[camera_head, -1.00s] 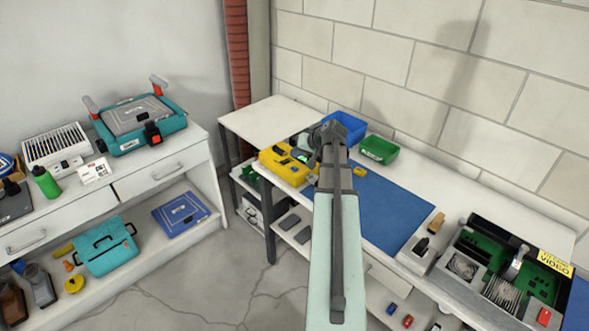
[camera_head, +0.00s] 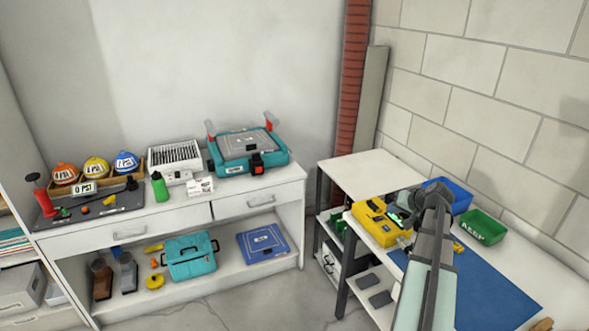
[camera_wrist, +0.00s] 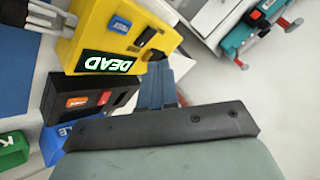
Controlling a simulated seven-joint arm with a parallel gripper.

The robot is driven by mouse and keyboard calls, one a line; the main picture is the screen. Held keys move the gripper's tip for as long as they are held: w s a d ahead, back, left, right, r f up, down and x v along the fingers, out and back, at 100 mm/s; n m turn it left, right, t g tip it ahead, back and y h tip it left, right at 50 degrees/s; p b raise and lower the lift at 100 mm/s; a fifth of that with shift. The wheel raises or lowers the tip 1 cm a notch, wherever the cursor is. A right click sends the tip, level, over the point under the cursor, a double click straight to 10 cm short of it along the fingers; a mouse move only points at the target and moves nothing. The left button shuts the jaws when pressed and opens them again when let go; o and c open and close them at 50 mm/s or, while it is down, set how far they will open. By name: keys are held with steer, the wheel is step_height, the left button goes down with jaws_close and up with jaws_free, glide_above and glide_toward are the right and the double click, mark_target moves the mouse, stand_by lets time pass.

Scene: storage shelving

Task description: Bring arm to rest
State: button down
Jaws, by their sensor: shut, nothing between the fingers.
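My arm reaches over the right workbench in the head view, with its end by a yellow case (camera_head: 378,222). My gripper (camera_wrist: 160,82) is seen in the wrist view. Its fingers are together with nothing between them. The yellow case, labelled "DEAD", lies just beyond the fingertips in the wrist view (camera_wrist: 120,45). I cannot tell whether the fingers touch it. In the head view the fingers are hard to make out against the dark wrist parts.
Blue (camera_head: 460,192) and green (camera_head: 482,228) bins stand behind my arm, near the block wall. A blue mat (camera_head: 490,295) covers part of the bench. A white drawer unit (camera_head: 270,198) with a teal case (camera_head: 250,150) stands left. Open floor lies between them.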

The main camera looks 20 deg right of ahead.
steer(key=s+a+f+n+g+y, duration=0.1)
steer(key=s+a+f+n+g, duration=0.2)
steer(key=a+f, duration=1.3)
steer(key=s+a+f+g+y, duration=0.25)
steer(key=a+f+g, duration=0.25)
steer(key=a+f, duration=1.05)
steer(key=s+a+f+n+g+h, duration=0.2)
steer(key=s+a+f+g, duration=0.2)
steer(key=s+a+f, duration=0.75)
steer(key=s+a+f+n+g+h, duration=0.1)
steer(key=s+a+g, duration=0.1)
steer(key=s, duration=0.7)
steer(key=s+a+f+n+g+h, duration=0.1)
steer(key=s+a+f+g, duration=0.1)
steer(key=s, duration=0.8)
steer(key=shift+a+f+n, duration=0.2)
steer(key=shift+a+n, duration=0.1)
steer(key=shift+n, duration=0.1)
